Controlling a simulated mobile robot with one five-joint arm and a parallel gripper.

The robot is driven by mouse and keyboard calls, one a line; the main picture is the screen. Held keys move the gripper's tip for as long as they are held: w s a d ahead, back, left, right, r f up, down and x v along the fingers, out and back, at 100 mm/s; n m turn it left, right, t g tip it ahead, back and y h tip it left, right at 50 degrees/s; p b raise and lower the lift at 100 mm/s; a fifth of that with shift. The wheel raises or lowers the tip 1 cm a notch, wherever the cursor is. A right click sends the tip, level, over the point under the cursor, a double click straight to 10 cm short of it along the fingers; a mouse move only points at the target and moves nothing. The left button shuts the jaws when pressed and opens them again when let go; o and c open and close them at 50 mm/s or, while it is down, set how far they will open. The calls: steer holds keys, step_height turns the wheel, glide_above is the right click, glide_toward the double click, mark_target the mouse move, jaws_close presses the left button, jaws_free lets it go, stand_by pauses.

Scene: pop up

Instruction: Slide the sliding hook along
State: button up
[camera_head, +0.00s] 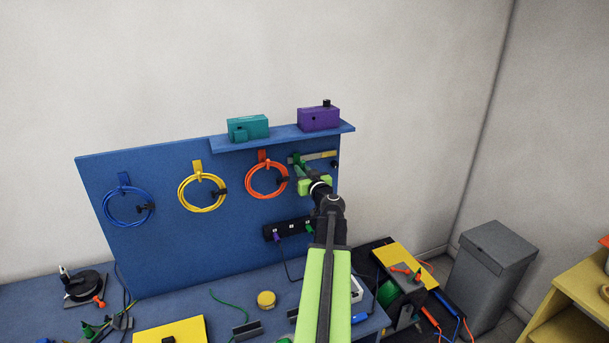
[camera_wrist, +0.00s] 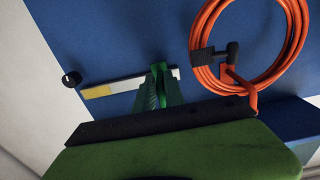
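The sliding hook (camera_wrist: 158,68) is a small green piece on a short pale rail (camera_wrist: 120,85) with a yellow section. In the wrist view it is at the rail's right end, away from the yellow section. In the head view the rail (camera_head: 320,156) is high on the blue board's right side, and the hook is at its left end. My gripper (camera_wrist: 161,92) has green fingers close together at the hook, and they look shut on it. The fingers hide much of the hook. In the head view my gripper (camera_head: 301,165) reaches up to the rail from below.
An orange cable coil (camera_head: 266,181) hangs close to the left of my gripper. A blue shelf (camera_head: 285,138) with teal and purple boxes is just above. A black knob (camera_wrist: 71,79) is beyond the yellow section. A black socket strip (camera_head: 290,229) is below.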

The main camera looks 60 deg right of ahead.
jaws_close()
steer(key=shift+s+d, duration=1.15)
steer(key=shift+d, duration=0.35)
steer(key=shift+s+d, duration=1.15)
steer(key=shift+d, duration=0.4)
steer(key=shift+s+d, duration=1.15)
steer(key=shift+d, duration=0.35)
steer(key=o, duration=0.6)
jaws_free()
steer(key=shift+a, duration=0.1)
steer(key=v, duration=1.7)
steer(key=shift+s+a+r, duration=0.1)
steer(key=shift+a, duration=0.05)
